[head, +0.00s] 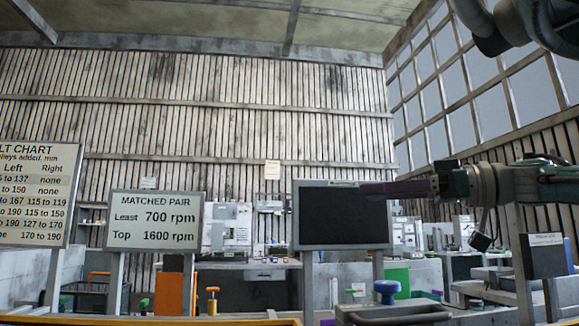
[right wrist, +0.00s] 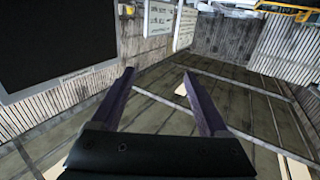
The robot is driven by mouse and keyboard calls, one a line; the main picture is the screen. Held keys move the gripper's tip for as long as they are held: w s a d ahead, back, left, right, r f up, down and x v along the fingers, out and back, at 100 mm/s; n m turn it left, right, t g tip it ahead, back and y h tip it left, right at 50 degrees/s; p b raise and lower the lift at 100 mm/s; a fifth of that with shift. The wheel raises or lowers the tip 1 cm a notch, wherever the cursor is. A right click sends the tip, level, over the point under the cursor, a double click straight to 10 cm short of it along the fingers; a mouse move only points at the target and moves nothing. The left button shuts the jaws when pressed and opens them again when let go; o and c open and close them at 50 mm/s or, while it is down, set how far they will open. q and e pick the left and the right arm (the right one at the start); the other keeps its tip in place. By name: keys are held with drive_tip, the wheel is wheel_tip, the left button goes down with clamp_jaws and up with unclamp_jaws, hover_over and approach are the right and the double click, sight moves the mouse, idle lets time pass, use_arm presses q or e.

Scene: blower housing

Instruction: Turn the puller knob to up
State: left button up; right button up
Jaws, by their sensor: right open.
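A blue mushroom-shaped knob (head: 387,288) stands low in the head view, right of centre. My right gripper (head: 366,189) reaches in from the right, well above the blue knob, in front of the dark panel. In the right wrist view its two purple fingers (right wrist: 160,75) are apart with nothing between them. My left gripper is not in view.
A black panel (head: 343,216) stands behind my right gripper and shows in the right wrist view (right wrist: 55,40). A "Matched pair" sign (head: 155,221) reads 700 and 1600 rpm. A belt chart (head: 35,193) is at left. An orange block (head: 174,292) stands low; open air surrounds the gripper.

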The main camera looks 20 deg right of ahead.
wheel_tip(320, 180, up, 6)
drive_tip(key=p, duration=0.1)
drive_tip(key=shift+a+p, duration=0.15)
drive_tip(key=shift+p, duration=0.15)
